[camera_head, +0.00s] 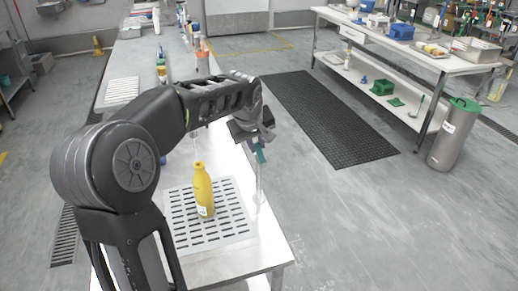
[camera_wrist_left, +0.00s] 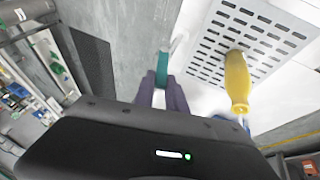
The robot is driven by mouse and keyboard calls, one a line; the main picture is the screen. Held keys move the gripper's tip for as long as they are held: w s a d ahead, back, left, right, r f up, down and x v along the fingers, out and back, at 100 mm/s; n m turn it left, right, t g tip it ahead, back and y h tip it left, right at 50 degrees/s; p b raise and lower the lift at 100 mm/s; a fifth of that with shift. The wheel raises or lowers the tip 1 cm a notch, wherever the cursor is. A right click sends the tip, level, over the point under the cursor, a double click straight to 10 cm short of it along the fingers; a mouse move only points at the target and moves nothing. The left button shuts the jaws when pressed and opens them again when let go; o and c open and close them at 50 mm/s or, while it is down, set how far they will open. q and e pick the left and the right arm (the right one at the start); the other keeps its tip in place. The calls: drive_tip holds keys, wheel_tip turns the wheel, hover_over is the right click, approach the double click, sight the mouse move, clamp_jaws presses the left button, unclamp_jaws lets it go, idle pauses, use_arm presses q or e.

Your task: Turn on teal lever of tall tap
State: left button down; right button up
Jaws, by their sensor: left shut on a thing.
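The teal lever (camera_head: 261,156) shows just below my left gripper (camera_head: 257,144) in the head view. The tall tap's thin metal column (camera_head: 260,186) rises at the right edge of the steel counter, beside the perforated drain plate. In the left wrist view the teal lever (camera_wrist_left: 163,68) stands between the tips of the purple-grey fingers of my left gripper (camera_wrist_left: 160,88), which are closed on it. The lower part of the lever is hidden by the fingers there. My right gripper is in neither view.
A yellow bottle (camera_head: 203,190) stands upright on the drain plate (camera_head: 236,212), left of the tap. It also shows in the left wrist view (camera_wrist_left: 237,78). Several bottles stand farther back on the counter. A black mat (camera_head: 325,115) lies on the floor to the right.

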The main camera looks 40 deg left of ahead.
use_arm(q)
drive_tip(key=c, duration=1.4)
unclamp_jaws()
drive_tip(key=shift+o, duration=0.2)
drive_tip(key=shift+r, duration=0.15)
drive_tip(key=v, duration=0.7)
drive_tip(key=shift+s+r+b, duration=0.2)
drive_tip(key=shift+r+b, duration=0.05)
drive_tip(key=shift+b, duration=0.05)
